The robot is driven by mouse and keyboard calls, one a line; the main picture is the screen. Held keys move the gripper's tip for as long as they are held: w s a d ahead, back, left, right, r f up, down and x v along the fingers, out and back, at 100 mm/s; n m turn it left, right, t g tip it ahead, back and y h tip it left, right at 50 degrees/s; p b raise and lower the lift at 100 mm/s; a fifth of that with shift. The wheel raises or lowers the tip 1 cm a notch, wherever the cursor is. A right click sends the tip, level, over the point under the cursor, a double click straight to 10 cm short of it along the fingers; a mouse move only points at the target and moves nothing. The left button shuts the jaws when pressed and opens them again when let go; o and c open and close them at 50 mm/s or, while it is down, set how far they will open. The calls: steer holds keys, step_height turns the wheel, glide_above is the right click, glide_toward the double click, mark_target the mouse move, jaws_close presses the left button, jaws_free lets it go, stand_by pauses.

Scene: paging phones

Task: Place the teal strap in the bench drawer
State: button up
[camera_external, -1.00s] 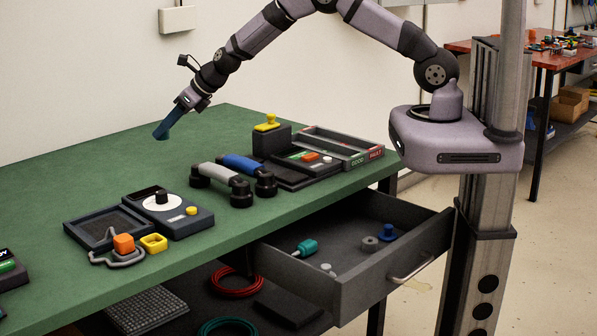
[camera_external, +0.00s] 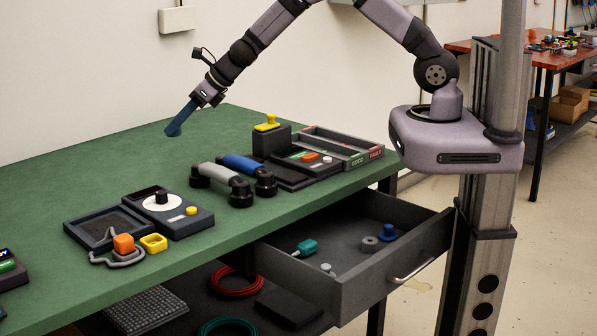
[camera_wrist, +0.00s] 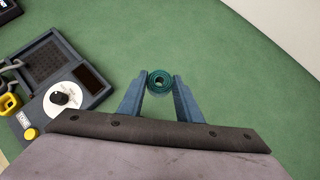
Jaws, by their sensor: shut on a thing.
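The teal strap (camera_wrist: 160,82) is a small rolled coil between the fingertips of my gripper (camera_wrist: 160,86) in the wrist view. My gripper (camera_external: 174,130) is shut on it, pointing down and to the left, above the far part of the green bench in the external view. The strap itself is hard to make out there. The bench drawer (camera_external: 395,262) stands open at the bench's front right, well away from my gripper. It holds a teal-handled piece (camera_external: 306,247), a grey ring (camera_external: 370,243), a blue knob (camera_external: 387,233) and small grey pieces.
On the green bench (camera_external: 70,185) stand a dial device (camera_external: 170,215) with a dark tray, an orange block (camera_external: 123,243), a yellow ring (camera_external: 153,243), handles (camera_external: 222,180) and a box with a yellow knob (camera_external: 270,138). The bench under my gripper is clear.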

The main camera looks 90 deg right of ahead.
steer(key=s+a+r+n+y, duration=0.2)
steer(key=s+a+r+n, duration=0.1)
steer(key=s+a, duration=0.7)
steer(key=s+a+f+n+g+y+b, duration=0.1)
steer(key=s+a+f+n+g+y, duration=0.35)
steer(key=s+a+n, duration=0.55)
steer(key=s+a+f+n+g+y+b, duration=0.1)
steer(key=s+a+f+n+g+y, duration=0.2)
steer(key=s+a+f+n+g, duration=0.65)
steer(key=s+f+n+g+h+b, duration=0.1)
steer(key=s+f+n+g+h, duration=0.25)
steer(key=s+n+h, duration=0.65)
steer(key=d+f+n+t+h+b, duration=0.1)
steer(key=d+n+t+h, duration=0.6)
steer(key=n, duration=1.6)
steer(key=shift+s+d+f+t+b, duration=0.2)
steer(key=shift+d+f+t+b, duration=0.35)
steer(key=shift+d, duration=0.65)
